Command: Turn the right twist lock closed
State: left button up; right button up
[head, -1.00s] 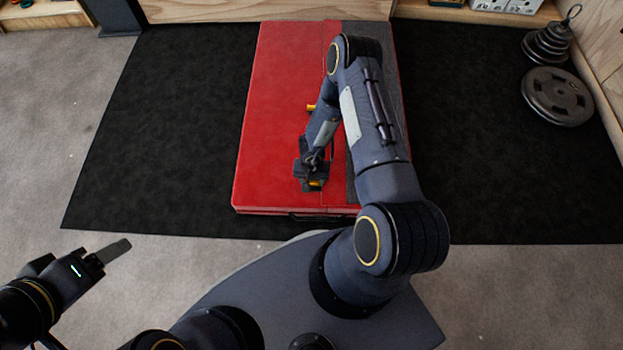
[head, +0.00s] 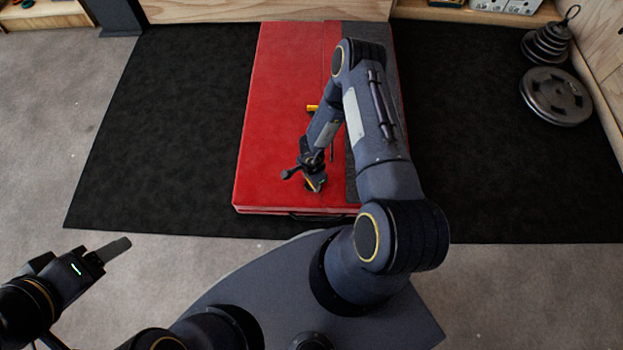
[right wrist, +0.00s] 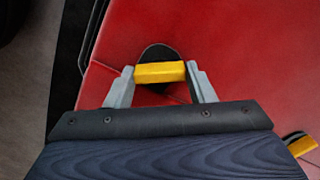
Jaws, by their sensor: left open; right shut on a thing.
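A yellow twist lock (head: 318,186) on a black base sits near the front of the red pad (head: 280,120). In the right wrist view its yellow bar (right wrist: 160,72) lies between both fingertips of my right gripper (right wrist: 162,84), which is shut on it. The round black base shows above and below the bar. A second yellow twist lock (head: 312,107) sits farther back on the pad; its edge also shows at lower right in the right wrist view (right wrist: 301,146). My left gripper (head: 117,250) is open and empty over the floor at left.
The pad lies on a black mat (head: 160,120), with a grey strip along its right side and a dark handle at its front. Weight plates (head: 556,96) lie at far right.

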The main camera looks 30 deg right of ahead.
jog(key=m, duration=0.7)
jog(key=shift+a, duration=0.1)
dwell(0.6)
jog(key=o, duration=1)
jog(key=shift+r, duration=0.1)
notch_tip(320, 180, up, 8)
jog(key=p, duration=0.3)
jog(key=shift+f, duration=0.2)
